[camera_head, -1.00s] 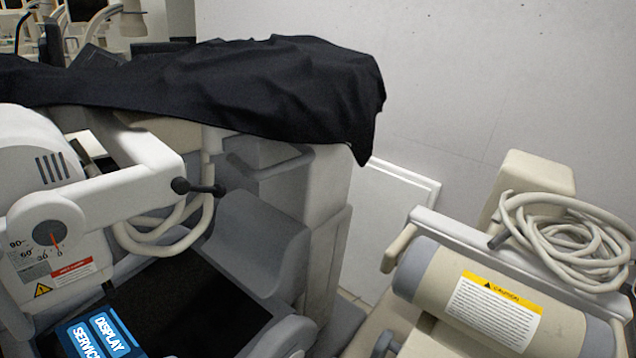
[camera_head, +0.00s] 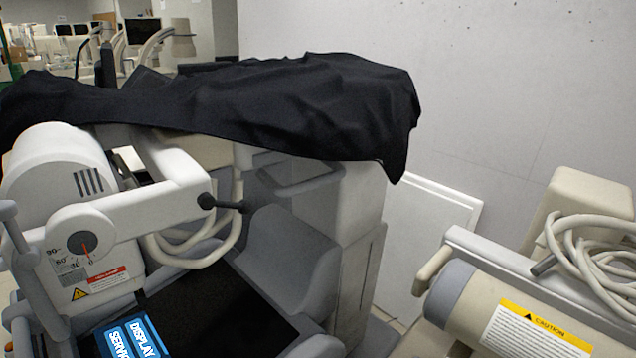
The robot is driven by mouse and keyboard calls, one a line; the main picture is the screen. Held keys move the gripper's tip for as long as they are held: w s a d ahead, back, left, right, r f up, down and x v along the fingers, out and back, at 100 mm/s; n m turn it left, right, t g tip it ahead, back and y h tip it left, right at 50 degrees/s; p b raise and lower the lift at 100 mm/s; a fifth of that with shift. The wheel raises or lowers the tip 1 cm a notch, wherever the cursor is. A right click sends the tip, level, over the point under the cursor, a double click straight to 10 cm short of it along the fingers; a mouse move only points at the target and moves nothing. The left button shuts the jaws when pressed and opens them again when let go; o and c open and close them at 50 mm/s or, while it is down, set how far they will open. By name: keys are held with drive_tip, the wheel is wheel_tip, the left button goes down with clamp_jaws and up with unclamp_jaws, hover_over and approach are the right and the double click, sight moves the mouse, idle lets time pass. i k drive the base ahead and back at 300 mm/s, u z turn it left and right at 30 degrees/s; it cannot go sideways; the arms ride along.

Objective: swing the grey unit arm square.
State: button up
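The grey unit arm (camera_head: 150,206) is a pale grey bar on the left cart. It runs right and slightly up from a round pivot (camera_head: 82,243) to a dark handle with a round knob (camera_head: 207,200). An angle scale (camera_head: 70,262) marked from 90 to 0 lies below the pivot. A thin red pointer on the pivot points down, near the 0 end. My gripper is not in view, and nothing is seen touching the arm or handle.
A black cover (camera_head: 290,105) drapes over the cart's top. A blue DISPLAY/SERVICE panel (camera_head: 132,338) is below. Pale hoses (camera_head: 190,255) hang behind the handle. A beige unit (camera_head: 475,300) with coiled cable (camera_head: 590,255) stands right; a white wall (camera_head: 500,110) is behind.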

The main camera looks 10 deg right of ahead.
sight(331, 109)
drive_tip(key=i, duration=1)
